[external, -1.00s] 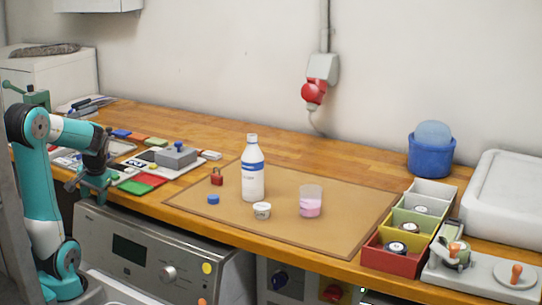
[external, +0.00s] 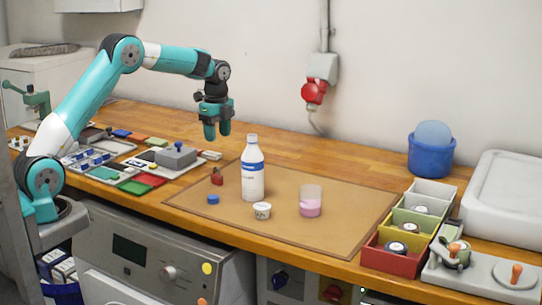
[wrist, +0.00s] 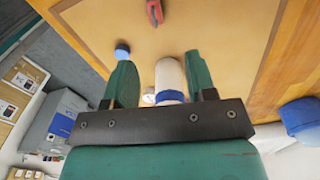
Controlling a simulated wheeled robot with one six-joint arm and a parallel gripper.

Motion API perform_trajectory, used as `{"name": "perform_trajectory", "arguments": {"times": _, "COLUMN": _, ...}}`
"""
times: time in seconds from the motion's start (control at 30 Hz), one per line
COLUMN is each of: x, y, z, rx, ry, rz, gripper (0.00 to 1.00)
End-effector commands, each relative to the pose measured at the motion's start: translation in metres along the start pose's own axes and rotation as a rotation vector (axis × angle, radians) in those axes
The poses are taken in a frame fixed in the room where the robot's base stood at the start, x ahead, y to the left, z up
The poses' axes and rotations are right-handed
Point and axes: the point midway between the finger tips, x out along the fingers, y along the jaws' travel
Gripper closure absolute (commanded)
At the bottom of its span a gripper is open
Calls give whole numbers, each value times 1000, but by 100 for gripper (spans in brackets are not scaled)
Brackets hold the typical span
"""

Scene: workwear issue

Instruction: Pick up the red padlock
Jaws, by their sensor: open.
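The red padlock (external: 217,177) stands on the brown mat (external: 282,236), left of the white bottle with a blue band (external: 253,176). In the wrist view the padlock (wrist: 155,12) is at the top edge, partly cut off. My gripper (external: 217,136) is open and empty, pointing down in the air above and behind the padlock. In the wrist view its two green fingers (wrist: 160,84) are spread, with the bottle (wrist: 171,80) showing between them, lower down.
A blue cap (external: 213,199), a small white cup (external: 262,211) and a beaker of pink liquid (external: 311,202) stand on the mat near the bottle. A grey block with a blue knob (external: 177,157) is to the left. Colored bins (external: 389,262) stand at the right.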

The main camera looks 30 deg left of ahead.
Motion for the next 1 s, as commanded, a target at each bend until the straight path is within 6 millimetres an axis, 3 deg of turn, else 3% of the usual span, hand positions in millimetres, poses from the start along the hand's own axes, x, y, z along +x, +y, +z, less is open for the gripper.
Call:
{"name": "perform_trajectory", "arguments": {"times": 0.3, "x": 68, "y": 1, "z": 1, "rx": -4, "ry": -1, "rz": 4, "gripper": 49}}
{"name": "perform_trajectory", "arguments": {"times": 0.57, "x": 90, "y": 2, "z": 1, "rx": -5, "ry": -1, "rz": 0, "gripper": 49}}
{"name": "perform_trajectory", "arguments": {"times": 0.87, "x": 131, "y": 9, "z": 2, "rx": -5, "ry": -1, "rz": 2, "gripper": 49}}
{"name": "perform_trajectory", "arguments": {"times": 1.0, "x": 138, "y": 8, "z": 2, "rx": -5, "ry": 0, "rz": -2, "gripper": 49}}
